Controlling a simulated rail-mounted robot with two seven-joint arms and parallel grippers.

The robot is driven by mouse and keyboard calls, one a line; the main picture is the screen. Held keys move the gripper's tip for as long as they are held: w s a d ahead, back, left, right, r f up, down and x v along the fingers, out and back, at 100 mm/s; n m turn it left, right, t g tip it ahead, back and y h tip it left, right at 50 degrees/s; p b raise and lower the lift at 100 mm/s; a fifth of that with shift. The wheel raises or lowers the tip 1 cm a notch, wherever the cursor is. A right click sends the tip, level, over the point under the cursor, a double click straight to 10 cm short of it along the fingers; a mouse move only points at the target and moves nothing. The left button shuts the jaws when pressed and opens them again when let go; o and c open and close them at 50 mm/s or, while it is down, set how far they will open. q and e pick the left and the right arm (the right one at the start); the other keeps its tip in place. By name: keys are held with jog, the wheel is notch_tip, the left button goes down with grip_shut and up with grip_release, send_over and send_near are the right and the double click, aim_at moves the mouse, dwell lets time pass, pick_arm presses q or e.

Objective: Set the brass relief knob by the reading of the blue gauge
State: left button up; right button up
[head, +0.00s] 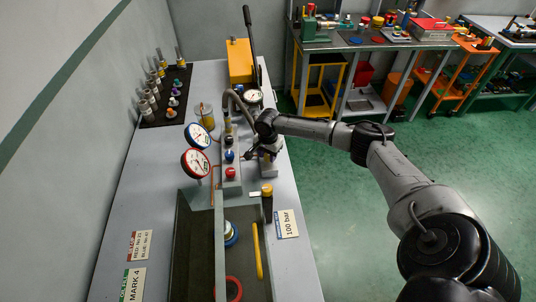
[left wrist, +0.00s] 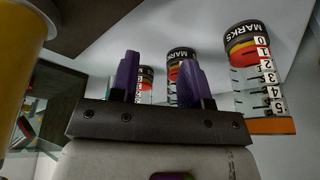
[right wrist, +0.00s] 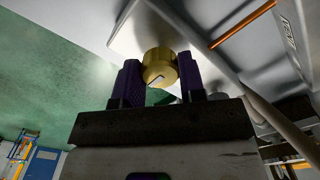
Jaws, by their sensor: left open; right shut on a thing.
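The brass relief knob (right wrist: 160,66) sits between the purple fingers of my right gripper (right wrist: 158,88) in the right wrist view, which is shut on it. In the head view my right gripper (head: 262,152) is over a grey block on the bench's right side and hides the knob. The blue gauge (head: 198,136) stands to its left, behind the red gauge (head: 195,163); its needle is too small to read. My left gripper (left wrist: 158,82) is open and empty in the left wrist view; it does not show in the head view.
Clear cylinders labelled MARKS (left wrist: 256,75) stand beyond my left gripper. A manifold with coloured knobs (head: 230,172) lies left of my right gripper. An open tray (head: 181,245), a 100 bar card (head: 286,223) and a MARK 4 card (head: 131,286) are nearer. A yellow pump (head: 240,62) stands behind.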

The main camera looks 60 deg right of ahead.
jog(key=shift+c, duration=0.5)
pick_arm(q)
jog(key=shift+r+p, duration=0.35)
jog(key=shift+r, duration=0.05)
pick_arm(e)
jog(key=shift+r, duration=0.15)
jog(key=n+p, duration=0.2)
jog(key=p, duration=0.6)
jog(key=shift+r+n, duration=0.2)
jog(key=shift+n, duration=0.2)
jog(key=shift+f+n+p, duration=0.1)
jog(key=shift+n+p, duration=0.2)
jog(key=n+p, duration=0.1)
jog(key=n, duration=0.1)
jog(key=shift+f+n, duration=0.15)
jog(key=shift+n, duration=0.15)
jog(key=n+p, duration=0.1)
jog(key=n, duration=0.2)
jog(key=shift+n, duration=1.2)
pick_arm(q)
notch_tip(320, 180, up, 11)
jog(key=shift+a, duration=0.15)
pick_arm(e)
jog(key=shift+n, duration=0.3)
